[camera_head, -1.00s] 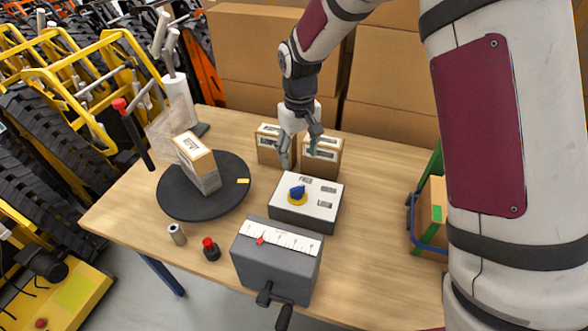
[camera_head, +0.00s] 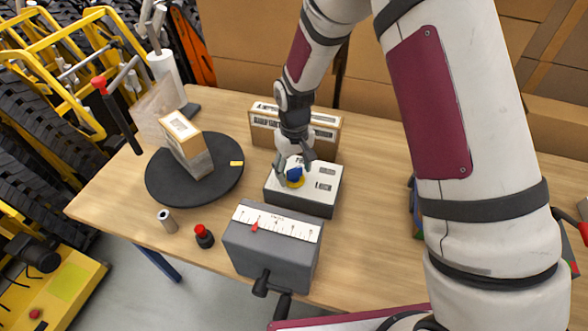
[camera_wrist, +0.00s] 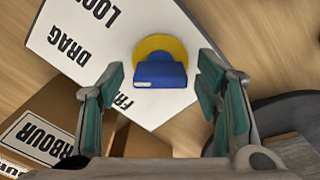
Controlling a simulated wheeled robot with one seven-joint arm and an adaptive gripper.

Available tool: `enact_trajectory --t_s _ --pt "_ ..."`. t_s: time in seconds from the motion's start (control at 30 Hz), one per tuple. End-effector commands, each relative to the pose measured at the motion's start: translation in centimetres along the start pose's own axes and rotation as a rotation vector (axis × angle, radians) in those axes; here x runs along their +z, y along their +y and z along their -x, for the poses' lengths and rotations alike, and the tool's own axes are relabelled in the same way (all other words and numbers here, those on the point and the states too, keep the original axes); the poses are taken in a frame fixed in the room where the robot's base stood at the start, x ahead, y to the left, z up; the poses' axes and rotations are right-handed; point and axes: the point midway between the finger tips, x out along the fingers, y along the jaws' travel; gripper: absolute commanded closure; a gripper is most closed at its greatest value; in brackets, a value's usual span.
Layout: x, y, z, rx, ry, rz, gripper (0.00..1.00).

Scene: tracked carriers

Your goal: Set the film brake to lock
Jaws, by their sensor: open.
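The film brake is a white-topped box (camera_head: 316,194) on the table, with a blue knob (camera_head: 294,174) on a yellow disc (camera_wrist: 155,45). In the wrist view the box top carries the printed words LOCK, DRAG and a partly hidden FREE. The blue knob (camera_wrist: 160,74) has a small white mark at its lower left, on the side nearest FREE. My gripper (camera_head: 294,160) is open over the knob. In the wrist view its fingers (camera_wrist: 162,78) stand on either side of the knob, with a gap at each side. I cannot tell whether the fingertips reach down to knob height.
A grey crank box (camera_head: 270,250) with a red-pointer scale stands in front. A black turntable (camera_head: 160,190) with a carton (camera_head: 188,145) is left. A roll (camera_head: 167,221) and red-topped item (camera_head: 203,236) stand near the front edge. Cartons (camera_head: 264,125) stand behind the brake box.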

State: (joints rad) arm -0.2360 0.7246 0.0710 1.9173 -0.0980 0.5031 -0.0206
Motion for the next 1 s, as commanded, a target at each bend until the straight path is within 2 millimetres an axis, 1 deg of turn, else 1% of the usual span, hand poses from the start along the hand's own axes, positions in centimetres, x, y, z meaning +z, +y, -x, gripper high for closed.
enact_trajectory --t_s 0.1,0.3,0.33,0.53,0.77,1.0 --pt "-0.01 0.00 -0.30 0.000 0.001 0.000 0.42" --pt "0.02 -0.01 -0.28 0.000 0.001 0.000 0.42" --pt "0.02 -0.01 -0.28 0.000 0.000 0.000 0.44" --pt "0.02 -0.01 -0.27 0.000 0.000 0.000 0.89" --pt "0.02 -0.02 -0.27 0.000 0.000 -0.007 0.90" --pt "0.02 -0.05 -0.27 0.000 0.000 -0.089 0.90"
